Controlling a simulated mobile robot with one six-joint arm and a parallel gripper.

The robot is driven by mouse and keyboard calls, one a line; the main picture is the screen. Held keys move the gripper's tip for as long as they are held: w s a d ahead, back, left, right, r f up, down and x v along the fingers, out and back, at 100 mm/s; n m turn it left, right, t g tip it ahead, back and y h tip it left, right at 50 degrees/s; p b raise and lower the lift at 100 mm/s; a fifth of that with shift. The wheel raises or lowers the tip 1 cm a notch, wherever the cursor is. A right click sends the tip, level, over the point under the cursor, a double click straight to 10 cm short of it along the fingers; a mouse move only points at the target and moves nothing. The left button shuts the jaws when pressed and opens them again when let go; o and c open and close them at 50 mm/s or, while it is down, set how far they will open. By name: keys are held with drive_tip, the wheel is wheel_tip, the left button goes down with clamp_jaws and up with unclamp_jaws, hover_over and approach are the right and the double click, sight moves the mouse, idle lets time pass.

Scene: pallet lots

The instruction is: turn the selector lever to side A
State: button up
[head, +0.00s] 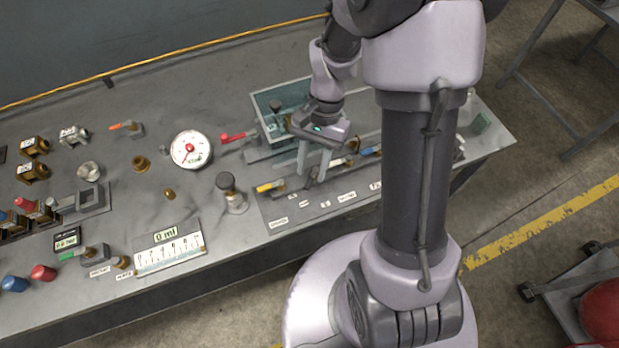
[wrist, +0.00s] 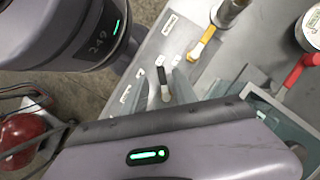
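A small lever with a black handle and a pale end (wrist: 163,82) stands on the grey front panel; it looks like the selector lever. In the wrist view it shows between my two fingers. My gripper (head: 313,177) points down over this panel in the head view, with its fingers apart. The fingers also show in the wrist view (wrist: 168,90), one on either side of the lever. I cannot tell whether they touch it. In the head view the fingers mostly hide the lever. The small labels by it are too small to read.
A yellow-handled lever (head: 270,186) is left of my gripper, and a blue-handled one (head: 370,150) is right. A red-handled valve (head: 238,136) and a teal tray (head: 262,101) are behind. A capped post (head: 228,190) and a round gauge (head: 191,149) stand further left.

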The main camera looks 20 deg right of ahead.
sight(308, 185)
drive_tip(key=shift+b+x, duration=0.35)
drive_tip(key=shift+x, duration=1.15)
clamp_jaws()
drive_tip(key=shift+w, duration=0.1)
drive_tip(key=m, duration=0.1)
drive_tip(key=m+t, duration=0.1)
drive_tip(key=m, duration=0.1)
drive_tip(key=w+m+b, duration=0.1)
drive_tip(key=shift+a+m+t+y, duration=0.3)
drive_tip(key=shift+a+y, duration=0.1)
drive_tip(key=shift+w+a+m+t+b, duration=0.1)
drive_tip(key=shift+w+m+t+b, duration=0.25)
drive_tip(key=shift+m, duration=0.7)
drive_tip(key=shift+w+a+m+t+b, duration=0.1)
drive_tip(key=shift+w+m+t+b, duration=0.25)
drive_tip(key=shift+m, duration=0.7)
